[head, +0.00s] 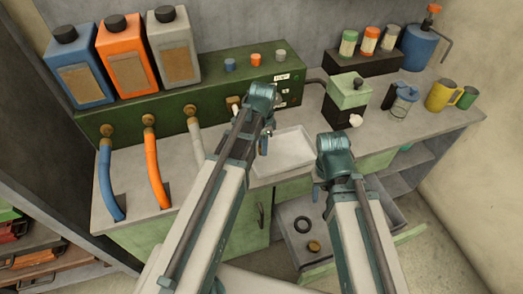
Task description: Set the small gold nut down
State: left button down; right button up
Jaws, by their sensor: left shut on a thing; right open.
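My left gripper (264,146) points down over the left part of the white tray (290,150) on the counter. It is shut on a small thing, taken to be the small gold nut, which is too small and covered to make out. My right gripper (317,192) is open and empty, in front of the counter edge and above the pulled-out drawer (284,212). A gold ring-shaped piece (314,246) and a black ring (301,225) lie apart in that drawer.
A green manifold box (180,118) carries blue, orange and grey jugs. Blue, orange and white hoses hang from its brass fittings. A green-and-black box (346,97), a glass jar (401,102) and yellow and green mugs (441,95) stand on the right. Counter between them is partly clear.

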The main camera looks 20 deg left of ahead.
pick_arm(q)
jog(key=shift+w+a+f+b, duration=0.15)
jog(key=shift+w+f+b, duration=0.05)
jog(key=shift+f+b, duration=0.7)
jog(key=shift+w+a+f+b, duration=0.1)
jog(key=shift+w+f+b, duration=0.05)
jog(key=shift+f+b, duration=0.75)
jog(key=shift+f, duration=0.2)
jog(key=c, duration=0.5)
grip_release()
jog(key=shift+c, duration=0.2)
jog(key=shift+r, duration=0.2)
notch_tip(320, 180, up, 12)
jog(key=p, duration=1.2)
jog(key=s+d+n+y, duration=0.1)
jog(key=s+d+n, duration=0.6)
jog(key=s+d, duration=0.4)
jog(key=s, duration=0.3)
jog(key=shift+r, duration=0.1)
